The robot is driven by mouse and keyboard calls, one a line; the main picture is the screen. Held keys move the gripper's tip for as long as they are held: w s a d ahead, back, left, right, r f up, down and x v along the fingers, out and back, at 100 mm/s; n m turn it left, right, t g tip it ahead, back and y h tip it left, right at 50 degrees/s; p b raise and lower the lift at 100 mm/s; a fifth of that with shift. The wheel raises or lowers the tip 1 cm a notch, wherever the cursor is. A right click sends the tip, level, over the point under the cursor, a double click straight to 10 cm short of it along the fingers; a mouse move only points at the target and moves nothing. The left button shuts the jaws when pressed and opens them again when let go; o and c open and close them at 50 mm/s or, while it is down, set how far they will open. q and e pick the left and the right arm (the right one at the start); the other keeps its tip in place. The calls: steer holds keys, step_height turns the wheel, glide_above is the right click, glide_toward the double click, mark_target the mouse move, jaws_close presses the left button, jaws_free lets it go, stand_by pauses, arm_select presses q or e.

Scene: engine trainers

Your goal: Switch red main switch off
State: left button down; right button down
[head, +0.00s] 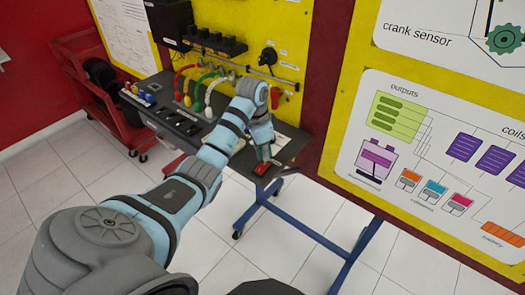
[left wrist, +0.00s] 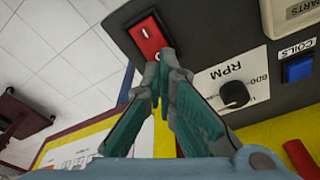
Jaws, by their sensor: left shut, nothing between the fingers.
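The red main switch (left wrist: 146,36) is a red rocker in a black frame near the corner of a dark panel. In the head view the red switch (head: 262,168) shows at the front right edge of the trainer's panel. My left gripper (left wrist: 166,58) is shut and empty. Its fingertips overlap the near right end of the red rocker in the left wrist view; I cannot tell whether they touch it. In the head view my left gripper (head: 265,154) points down just behind the switch. My right gripper is not in view.
An RPM knob (left wrist: 234,94) and a blue coils button (left wrist: 298,68) sit right of the switch. The dark panel (head: 172,118) carries coloured cables (head: 207,98) farther left. A red cart (head: 92,80) stands at the far left. Blue legs (head: 305,228) support the trainer.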

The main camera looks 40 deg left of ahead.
mark_target(265, 164)
arm_select(q)
steer(key=shift+f+b, duration=0.45)
steer(key=shift+f, duration=0.65)
stand_by(0.5)
steer(key=shift+r, duration=0.1)
step_height(265, 164, up, 7)
steer(key=p, duration=0.8)
steer(key=shift+r, duration=0.1)
